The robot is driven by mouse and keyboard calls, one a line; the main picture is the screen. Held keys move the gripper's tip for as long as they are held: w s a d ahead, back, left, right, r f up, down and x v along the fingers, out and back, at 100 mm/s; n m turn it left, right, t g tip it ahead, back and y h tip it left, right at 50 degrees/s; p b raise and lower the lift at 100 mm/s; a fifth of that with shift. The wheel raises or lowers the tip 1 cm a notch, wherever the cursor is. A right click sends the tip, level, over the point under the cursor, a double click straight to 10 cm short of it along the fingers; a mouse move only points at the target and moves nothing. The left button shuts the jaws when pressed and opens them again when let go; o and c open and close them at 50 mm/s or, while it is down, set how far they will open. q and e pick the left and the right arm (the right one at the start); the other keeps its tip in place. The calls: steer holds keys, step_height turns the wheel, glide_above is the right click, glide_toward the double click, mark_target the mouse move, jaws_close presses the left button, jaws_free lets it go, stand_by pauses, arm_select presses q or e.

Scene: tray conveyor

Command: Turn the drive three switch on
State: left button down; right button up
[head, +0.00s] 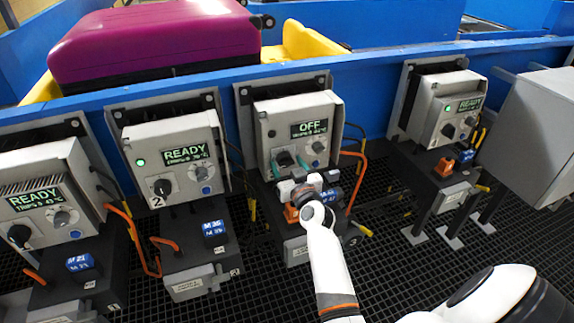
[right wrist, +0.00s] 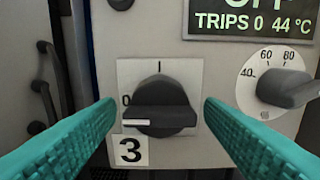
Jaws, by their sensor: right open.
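The drive three switch is a black rotary knob (right wrist: 160,108) above a label (right wrist: 131,151) reading 3. Its handle lies level, with the white mark at the left by the 0; the I is above. The drive three box (head: 330,108) stands at the middle of the head view, and its display (head: 309,128) reads OFF. My right gripper (head: 289,163) is open in front of this switch. In the right wrist view its teal fingers stand left and right of the knob, with gaps on both sides. My left gripper is not in view.
A grey dial (right wrist: 284,91) sits right of the switch. Neighbouring drive boxes (head: 196,131) and (head: 433,112) read READY. A blue conveyor frame (head: 375,75) with a purple suitcase (head: 155,45) runs behind. A plain grey cabinet (head: 530,135) stands at right. Orange cables hang beside the boxes.

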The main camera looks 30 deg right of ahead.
steer(key=shift+w+d, duration=0.1)
steer(key=shift+w, duration=0.3)
steer(key=shift+c, duration=0.4)
steer(key=c, duration=0.9)
